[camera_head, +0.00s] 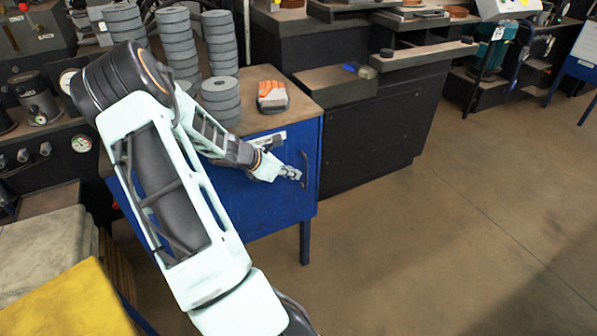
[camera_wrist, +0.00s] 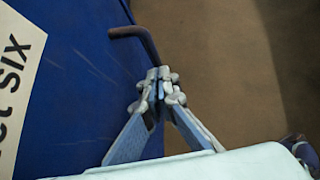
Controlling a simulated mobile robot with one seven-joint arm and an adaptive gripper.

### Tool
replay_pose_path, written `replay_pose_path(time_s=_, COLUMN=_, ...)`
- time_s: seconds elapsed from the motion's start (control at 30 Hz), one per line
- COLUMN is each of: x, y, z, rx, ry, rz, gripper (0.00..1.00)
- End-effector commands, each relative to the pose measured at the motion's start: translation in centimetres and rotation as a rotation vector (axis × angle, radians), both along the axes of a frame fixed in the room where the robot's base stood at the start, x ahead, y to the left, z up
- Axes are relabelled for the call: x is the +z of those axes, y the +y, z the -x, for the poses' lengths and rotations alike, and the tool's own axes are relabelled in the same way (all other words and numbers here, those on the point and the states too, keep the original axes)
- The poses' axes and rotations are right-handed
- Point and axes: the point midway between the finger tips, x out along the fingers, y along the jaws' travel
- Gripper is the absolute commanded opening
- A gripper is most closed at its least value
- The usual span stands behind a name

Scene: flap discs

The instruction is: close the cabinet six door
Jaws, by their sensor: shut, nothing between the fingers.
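The blue cabinet door (camera_head: 262,205) is on the front of a blue cabinet with a wooden top, and I see no clear gap around it. Its dark bar handle (camera_head: 305,168) is near the door's right edge. A white label reading "…et six" (camera_wrist: 16,75) is on the blue face in the wrist view. My gripper (camera_head: 298,175) is shut and empty, just beside the handle. In the wrist view the fingertips (camera_wrist: 158,85) meet close to the lower end of the bent handle (camera_wrist: 142,34); I cannot tell whether they touch it. My arm hides part of the door's left side.
Stacks of grey discs (camera_head: 221,98) and an orange-and-grey item (camera_head: 272,96) are on the cabinet's wooden top (camera_head: 300,97). A dark bench (camera_head: 375,135) stands to the right. Open brown floor (camera_head: 450,240) lies to the right and in front.

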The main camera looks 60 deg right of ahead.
Motion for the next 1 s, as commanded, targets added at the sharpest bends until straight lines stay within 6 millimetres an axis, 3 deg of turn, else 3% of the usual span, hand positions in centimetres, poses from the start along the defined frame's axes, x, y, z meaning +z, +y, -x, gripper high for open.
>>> replay_pose_path(time_s=0.07, x=0.2, y=1.3, z=-1.2, rx=0.006, ry=0.001, rz=-0.003, gripper=0.0)
replay_pose_path(time_s=0.3, x=4.3, y=5.2, z=-2.8, rx=0.006, ry=-0.004, rz=-0.004, gripper=0.0)
replay_pose_path(time_s=0.5, x=6.1, y=7.3, z=-3.6, rx=0.006, ry=-0.003, rz=-0.005, gripper=0.0)
replay_pose_path(time_s=1.0, x=7.0, y=8.2, z=-3.9, rx=0.004, ry=-0.001, rz=0.0, gripper=0.0)
